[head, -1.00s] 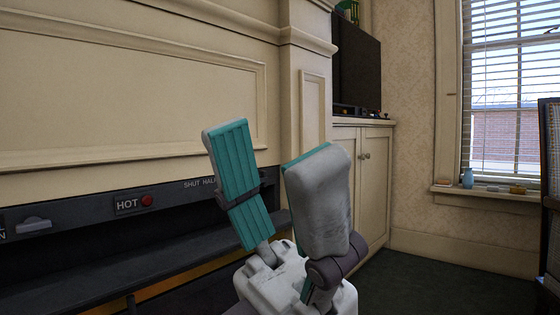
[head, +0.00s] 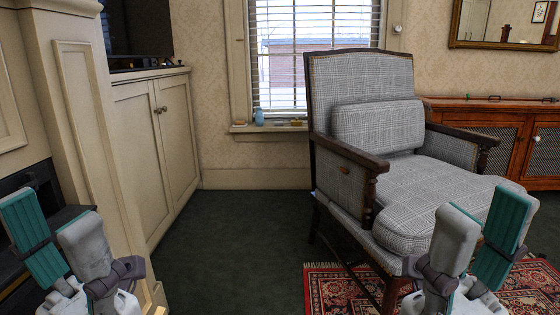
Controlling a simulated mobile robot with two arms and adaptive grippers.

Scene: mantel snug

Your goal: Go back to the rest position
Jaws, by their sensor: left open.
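My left gripper (head: 62,245) is at the lower left of the head view, in front of the mantel's dark lower ledge. Its two teal-lined fingers stand apart, with nothing between them. My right gripper (head: 475,245) is at the lower right, in front of the armchair's front edge and the rug. Its two fingers stand apart with a gap between them, and I see nothing held there. Both grippers point upward.
A grey plaid armchair (head: 440,195) stands right of centre, partly on a red patterned rug (head: 330,288). A cream cabinet (head: 140,140) stands at the left. A wooden sideboard (head: 462,122) is against the back wall. Dark green carpet (head: 235,240) is clear in the middle.

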